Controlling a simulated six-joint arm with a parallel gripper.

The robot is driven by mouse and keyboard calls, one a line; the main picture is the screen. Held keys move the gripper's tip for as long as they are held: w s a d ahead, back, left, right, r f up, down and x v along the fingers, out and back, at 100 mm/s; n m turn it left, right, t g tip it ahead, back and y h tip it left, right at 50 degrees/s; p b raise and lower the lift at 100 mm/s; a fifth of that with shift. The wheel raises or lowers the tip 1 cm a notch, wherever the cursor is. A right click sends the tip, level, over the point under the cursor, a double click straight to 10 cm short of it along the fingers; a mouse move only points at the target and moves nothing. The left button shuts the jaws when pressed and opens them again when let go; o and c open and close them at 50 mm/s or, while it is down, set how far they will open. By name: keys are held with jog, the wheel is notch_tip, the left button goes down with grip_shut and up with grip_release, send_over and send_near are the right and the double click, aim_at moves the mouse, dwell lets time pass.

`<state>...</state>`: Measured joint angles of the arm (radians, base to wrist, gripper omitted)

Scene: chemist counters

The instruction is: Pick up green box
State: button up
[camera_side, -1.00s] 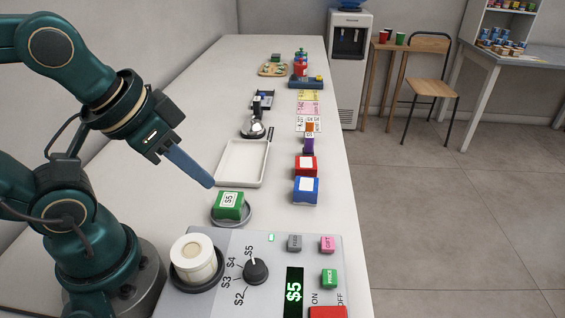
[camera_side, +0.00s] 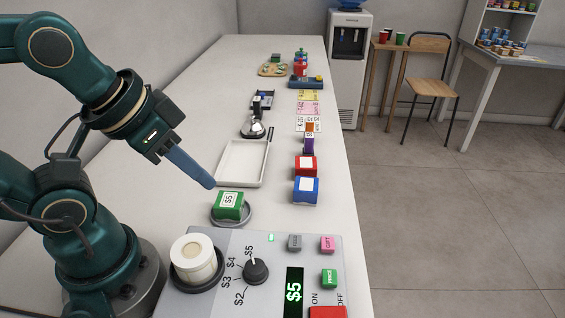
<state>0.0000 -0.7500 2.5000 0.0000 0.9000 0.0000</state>
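The green box (camera_side: 228,206) with a white "$5" label sits on a round grey dish (camera_side: 246,218) near the middle of the counter. My gripper (camera_side: 209,183) is just above and to the left of the box, pointing down and right, apart from it in the picture. From this side only one blue-grey finger shows clearly, so I cannot tell whether it is open or shut. Nothing is visibly held at its tip.
A grey machine (camera_side: 228,300) with a dial and buttons stands in front of the box, with a cream container (camera_side: 193,258) on its left. A white tray (camera_side: 244,163) lies behind. A blue box (camera_side: 306,191) and red box (camera_side: 305,167) stand to the right.

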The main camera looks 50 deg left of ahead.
jog(key=o, duration=1.3)
notch_tip(320, 180, up, 5)
jog(key=n+h, duration=1.3)
jog(key=n, duration=1)
send_over(241, 208)
jog(key=s+a, duration=0.2)
jog(key=a, duration=0.3)
jog(key=shift+g, duration=0.3)
jog(key=f, duration=1.8)
jog(key=shift+w+d, duration=0.2)
jog(key=shift+d, duration=0.2)
jog(key=shift+f, duration=0.3)
jog(key=shift+w+d+f+m, duration=0.1)
jog(key=shift+d+f+m, duration=0.1)
jog(key=shift+f+m, duration=0.1)
jog(key=shift+y, duration=0.3)
jog(key=shift+x, duration=2.2)
